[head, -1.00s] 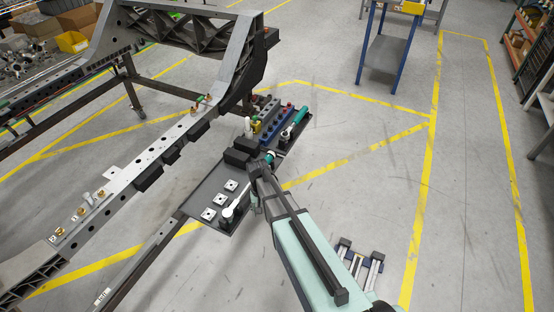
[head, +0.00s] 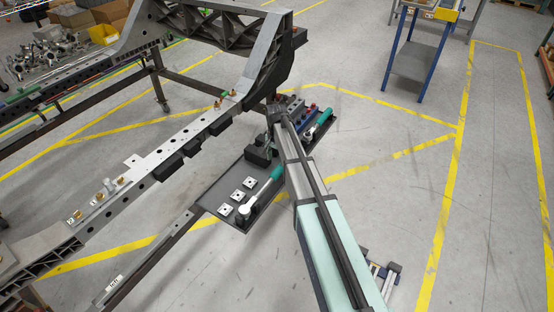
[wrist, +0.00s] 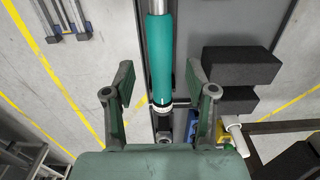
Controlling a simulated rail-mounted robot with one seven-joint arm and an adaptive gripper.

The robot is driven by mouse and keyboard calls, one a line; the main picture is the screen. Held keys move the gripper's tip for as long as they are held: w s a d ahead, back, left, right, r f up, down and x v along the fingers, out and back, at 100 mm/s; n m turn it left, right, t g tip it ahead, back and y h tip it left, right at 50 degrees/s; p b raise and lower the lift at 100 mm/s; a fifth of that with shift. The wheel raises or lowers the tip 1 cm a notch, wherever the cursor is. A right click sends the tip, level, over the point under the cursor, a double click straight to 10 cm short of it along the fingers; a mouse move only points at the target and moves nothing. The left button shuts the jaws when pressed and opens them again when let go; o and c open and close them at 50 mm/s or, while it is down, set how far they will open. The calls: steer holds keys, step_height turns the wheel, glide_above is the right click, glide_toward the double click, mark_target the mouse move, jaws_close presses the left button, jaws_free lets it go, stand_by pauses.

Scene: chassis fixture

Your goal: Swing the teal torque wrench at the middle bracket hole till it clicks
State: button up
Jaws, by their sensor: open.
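A torque wrench with a teal handle (head: 277,174) lies on the dark tray (head: 213,198), its silver head (head: 243,212) near the tray's front end. In the wrist view a teal handle (wrist: 159,55) runs between the two fingers of my gripper (wrist: 158,66). The fingers are open, with a gap on each side of the handle. In the head view my arm hides the gripper's fingers. A second teal-handled tool (head: 323,117) lies at the tray's far end. The chassis rail (head: 165,150) has several holes and a pale plate (head: 134,160); which hole is the middle bracket hole is unclear.
Several square plates (head: 237,196) lie on the tray beside the wrench. Black blocks (wrist: 236,66) stand close to the right finger. A blue rack (head: 293,108) is partly hidden by my arm. Brass-coloured bolts stand on the rail. The floor to the right is open.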

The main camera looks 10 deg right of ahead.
mark_target(276, 170)
steer(key=shift+f+b, duration=2.2)
steer(key=shift+f, duration=2.6)
jaws_close()
steer(key=shift+r, duration=0.1)
steer(key=shift+r, duration=0.1)
steer(key=shift+r+p, duration=2.05)
steer(key=shift+r, duration=1.35)
